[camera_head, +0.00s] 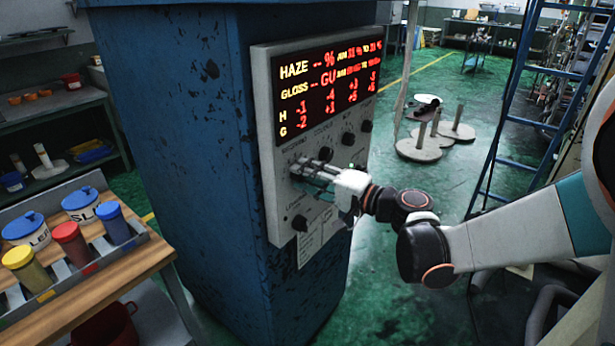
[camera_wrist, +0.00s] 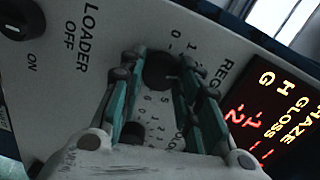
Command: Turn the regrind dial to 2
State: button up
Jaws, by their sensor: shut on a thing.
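The regrind dial (camera_wrist: 160,69) is a black knob on the grey control panel (camera_head: 264,110), with small printed numbers around it. In the wrist view it sits between my two fingertips. My gripper (camera_head: 298,170) reaches the panel's left side from the right, just under the red display, and is shut on the dial. In the head view the fingers mostly cover the dial. The two teal-sided fingers also show in the wrist view (camera_wrist: 160,75). The dial's exact pointer reading cannot be made out.
A loader knob (camera_head: 299,223) sits below my gripper; it shows in the wrist view too (camera_wrist: 22,18). More black knobs (camera_head: 326,153) run to the right under the lit display (camera_head: 328,85). A wooden bench (camera_head: 95,275) with jars stands at left. A blue ladder (camera_head: 505,110) stands at right.

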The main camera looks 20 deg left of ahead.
jog(key=shift+n, duration=0.8)
jog(key=shift+s, duration=0.1)
jog(key=o, duration=1.1)
jog(key=shift+c, duration=0.2)
jog(key=v, duration=1.2)
